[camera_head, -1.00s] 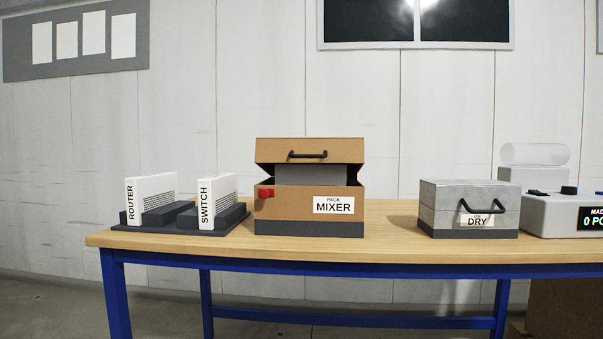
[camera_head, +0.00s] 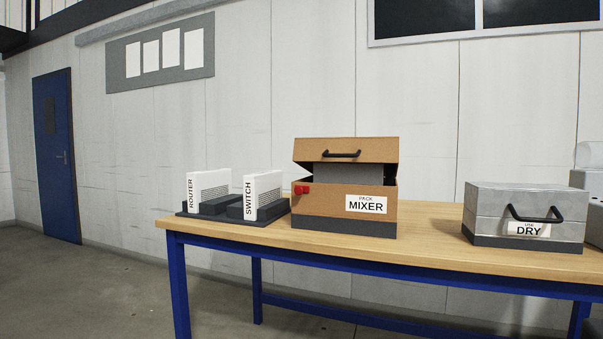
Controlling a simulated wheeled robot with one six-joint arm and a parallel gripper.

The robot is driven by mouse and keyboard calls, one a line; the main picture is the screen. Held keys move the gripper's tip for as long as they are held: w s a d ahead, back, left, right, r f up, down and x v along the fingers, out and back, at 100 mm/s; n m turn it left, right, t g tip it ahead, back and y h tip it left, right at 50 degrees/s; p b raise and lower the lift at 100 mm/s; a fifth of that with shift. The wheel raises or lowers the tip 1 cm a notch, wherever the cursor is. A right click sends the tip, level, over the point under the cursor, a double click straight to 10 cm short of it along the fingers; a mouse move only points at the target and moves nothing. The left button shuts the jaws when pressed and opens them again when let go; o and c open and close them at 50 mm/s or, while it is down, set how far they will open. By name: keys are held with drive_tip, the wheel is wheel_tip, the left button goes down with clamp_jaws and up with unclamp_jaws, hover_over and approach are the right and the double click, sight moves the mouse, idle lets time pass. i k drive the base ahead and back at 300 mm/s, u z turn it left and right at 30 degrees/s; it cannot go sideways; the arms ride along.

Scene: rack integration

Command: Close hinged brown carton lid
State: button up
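The brown carton (camera_head: 322,206) stands on the wooden table, with a dark base and a label reading PACK MIXER. Its hinged lid (camera_head: 373,150) is partly open, tilted up at the front, with a dark gap between lid and box. A black handle (camera_head: 341,154) is on the lid's front. A grey block (camera_head: 345,173) shows inside the gap. A small red part (camera_head: 301,190) sits on the upper left of the carton's front. My gripper is not in view.
The table (camera_head: 420,239) has blue legs. A dark tray (camera_head: 222,218) left of the carton holds white ROUTER (camera_head: 196,190) and SWITCH (camera_head: 262,194) units. A grey DRY box (camera_head: 490,212) with a black handle stands to the right. The table between carton and grey box is clear.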

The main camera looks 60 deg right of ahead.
sight(384, 149)
drive_tip(key=u, duration=0.05)
drive_tip(key=i, duration=1.1)
drive_tip(key=z, duration=1.6)
